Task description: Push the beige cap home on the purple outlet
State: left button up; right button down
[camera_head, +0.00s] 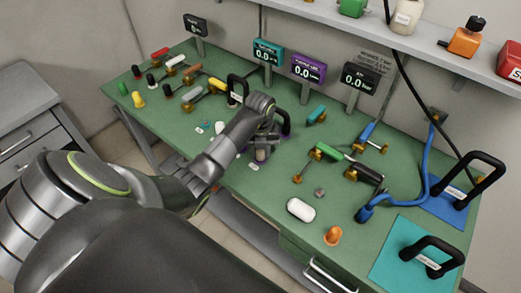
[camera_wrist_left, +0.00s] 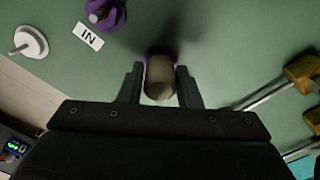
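The beige cap (camera_wrist_left: 159,82) stands between the two fingers of my left gripper (camera_wrist_left: 159,70) in the left wrist view, with the fingers close against its sides. The purple outlet (camera_wrist_left: 160,51) shows as a purple rim just behind the cap. Whether the cap is fully seated on it cannot be told. In the head view my left gripper (camera_head: 262,148) points down at the middle of the green bench and mostly hides the cap and outlet. My right gripper is not in view.
Another purple fitting (camera_wrist_left: 102,12) and an IN label (camera_wrist_left: 88,36) lie near the cap, with a white disc with a stem (camera_wrist_left: 29,42) farther left. Brass valves (camera_wrist_left: 303,72) stand to the right. A black handle (camera_head: 237,88) and a purple gauge (camera_head: 308,69) stand behind my gripper.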

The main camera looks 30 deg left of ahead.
pick_arm(q)
jog(key=o, duration=0.4)
jog(key=shift+o, duration=0.2)
jog(key=shift+r, duration=0.6)
notch_tip(320, 180, up, 6)
jog(key=shift+f, duration=0.15)
notch_tip(320, 180, up, 11)
jog(key=p, duration=0.9)
jog(key=shift+f+p, duration=0.2)
jog(key=shift+p, duration=0.2)
